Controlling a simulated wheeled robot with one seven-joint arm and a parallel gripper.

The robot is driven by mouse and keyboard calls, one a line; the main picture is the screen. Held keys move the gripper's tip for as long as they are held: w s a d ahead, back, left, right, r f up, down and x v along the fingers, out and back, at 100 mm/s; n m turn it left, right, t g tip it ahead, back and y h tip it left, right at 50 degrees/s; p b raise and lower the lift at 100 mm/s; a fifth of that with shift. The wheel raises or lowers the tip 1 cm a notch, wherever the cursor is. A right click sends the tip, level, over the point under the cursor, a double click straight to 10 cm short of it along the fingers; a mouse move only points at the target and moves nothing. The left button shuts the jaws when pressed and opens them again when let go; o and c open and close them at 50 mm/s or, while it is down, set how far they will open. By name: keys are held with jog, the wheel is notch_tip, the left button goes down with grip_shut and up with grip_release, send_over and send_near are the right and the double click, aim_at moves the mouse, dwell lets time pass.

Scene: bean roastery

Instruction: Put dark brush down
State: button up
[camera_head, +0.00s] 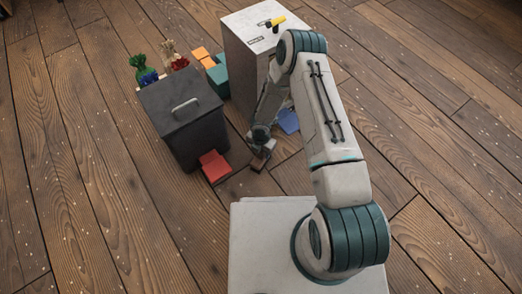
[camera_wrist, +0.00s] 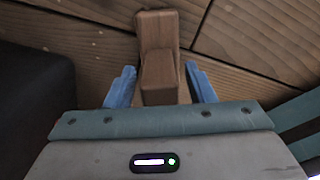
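The dark brush (camera_wrist: 157,32) is a brown, wooden, block-like piece, seen in the wrist view between and beyond my gripper's blue fingers. My gripper (camera_wrist: 160,70) has its fingers apart, one on each side of the brush, with a narrow gap visible on both sides. In the head view the brush (camera_head: 260,161) shows as a small brown piece just below my gripper (camera_head: 261,148), low over or on the floor. I cannot tell whether its underside touches the boards. The rest of the brush is hidden by the gripper.
A dark grey bin (camera_head: 184,118) with a handled lid stands left of my gripper, a red object (camera_head: 214,166) at its foot. A white cabinet (camera_head: 245,70) carries a yellow-handled item (camera_head: 277,22). A blue object (camera_head: 288,121) lies right. Open floor (camera_head: 110,220) spreads left.

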notch_tip(320, 180, up, 12)
jog(key=p, duration=0.5)
jog(key=shift+r, duration=0.2)
jog(key=d+r+m+h, duration=0.1)
jog(key=d+r+m, duration=0.3)
jog(key=r, duration=0.5)
jog(key=d+r+m+t+h, duration=0.1)
jog(key=d+r+m, duration=0.35)
jog(key=r, duration=0.45)
jog(key=d+r+m+h, duration=0.1)
jog(key=d+r+m, duration=0.2)
jog(key=r+m, duration=0.35)
jog(key=s+d+r+m+y, duration=0.2)
jog(key=s+r+m+y, duration=0.1)
jog(key=s+r+m, duration=1.1)
jog(key=s+r, duration=0.4)
jog(key=shift+s+r, duration=0.2)
jog(key=shift+s, duration=0.05)
